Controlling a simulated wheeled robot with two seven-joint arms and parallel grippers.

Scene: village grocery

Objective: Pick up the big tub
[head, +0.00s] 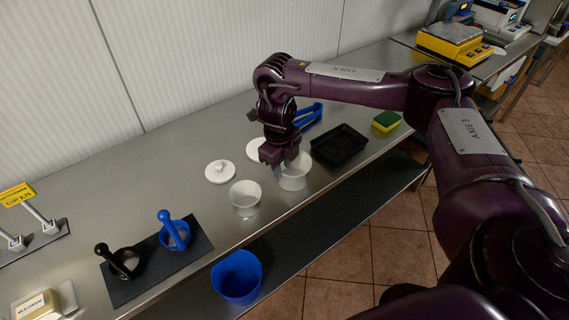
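Two white round tubs stand on the steel counter. The right-hand tub (295,181) looks slightly wider, and my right gripper (288,166) is directly over it, pointing down. The fingertips are at or inside its rim; I cannot tell whether they touch or are closed on its wall. The other tub (245,200) stands just left of it, open at the top and clear of the gripper. My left gripper is out of view.
A white lid (220,172) lies behind the left tub; another (254,147) is partly hidden by my gripper. A black tray (339,146) and a sponge (386,121) are to the right. A mat (133,288) with two scoop pots is left. A blue bucket (238,279) stands below.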

